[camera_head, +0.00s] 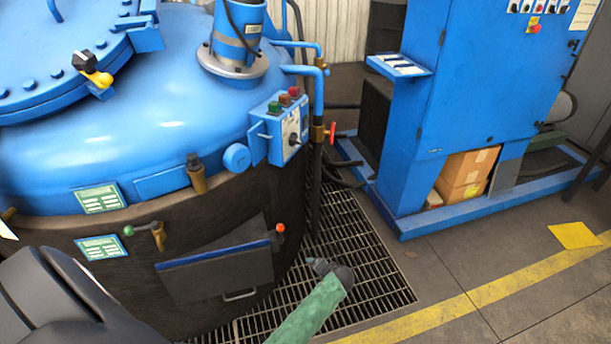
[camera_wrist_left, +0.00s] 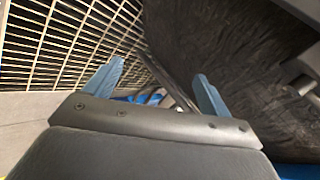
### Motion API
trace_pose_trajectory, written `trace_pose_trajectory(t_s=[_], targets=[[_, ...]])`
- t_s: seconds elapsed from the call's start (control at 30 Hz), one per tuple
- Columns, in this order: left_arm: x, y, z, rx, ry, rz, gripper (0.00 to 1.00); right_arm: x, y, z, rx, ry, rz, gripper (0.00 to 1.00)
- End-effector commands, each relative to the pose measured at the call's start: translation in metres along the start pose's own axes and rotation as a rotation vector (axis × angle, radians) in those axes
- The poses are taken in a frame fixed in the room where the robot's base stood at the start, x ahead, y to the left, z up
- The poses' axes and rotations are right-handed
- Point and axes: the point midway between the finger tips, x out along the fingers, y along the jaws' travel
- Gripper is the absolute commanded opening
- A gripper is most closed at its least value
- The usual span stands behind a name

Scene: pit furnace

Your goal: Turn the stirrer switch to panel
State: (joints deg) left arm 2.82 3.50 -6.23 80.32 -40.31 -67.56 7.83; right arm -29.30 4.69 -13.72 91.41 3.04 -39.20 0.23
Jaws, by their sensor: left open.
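A small blue control box (camera_head: 279,129) is mounted on the right side of the big blue vessel. It has red and green buttons (camera_head: 284,99) on top and a white face plate with a dark rotary knob (camera_head: 293,139). The knob's setting and labels are too small to read. My left gripper (camera_wrist_left: 158,85) shows in the left wrist view with its two blue fingers spread apart and nothing between them. In the head view only a dark grey part of my left arm shows at the lower left, well away from the box. My right gripper is not in view.
A blue cabinet (camera_head: 470,80) with a shelf stands at the right. A red-handled valve (camera_head: 331,132) and pipe are close beside the control box. A green tube-like thing (camera_head: 310,310) with a dark end is over the floor grating (camera_head: 375,285). Open floor lies at the lower right.

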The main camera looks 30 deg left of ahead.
Motion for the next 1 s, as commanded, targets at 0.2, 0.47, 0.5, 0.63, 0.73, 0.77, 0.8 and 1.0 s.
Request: trace_pose_trajectory(t_s=[0.2,0.47,0.5,0.63,0.73,0.77,0.8,1.0], targets=[[-0.003,-0.087,-0.095,-0.097,0.005,-0.25,0.83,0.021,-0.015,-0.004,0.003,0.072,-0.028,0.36],[-0.044,-0.198,-0.178,-0.263,-0.013,-0.541,0.83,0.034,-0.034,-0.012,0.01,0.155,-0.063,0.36],[-0.053,-0.214,-0.188,-0.295,-0.018,-0.585,0.83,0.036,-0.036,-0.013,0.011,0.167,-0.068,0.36],[-0.087,-0.267,-0.214,-0.402,-0.037,-0.722,0.83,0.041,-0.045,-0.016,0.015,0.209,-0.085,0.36],[-0.114,-0.302,-0.228,-0.486,-0.053,-0.817,0.83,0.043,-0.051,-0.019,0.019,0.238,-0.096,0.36],[-0.122,-0.31,-0.231,-0.508,-0.058,-0.842,0.83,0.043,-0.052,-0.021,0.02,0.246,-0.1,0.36],[-0.132,-0.321,-0.235,-0.536,-0.064,-0.871,0.83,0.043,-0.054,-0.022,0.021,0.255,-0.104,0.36],[-0.164,-0.353,-0.242,-0.627,-0.084,-0.961,0.83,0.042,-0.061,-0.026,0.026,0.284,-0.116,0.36]])
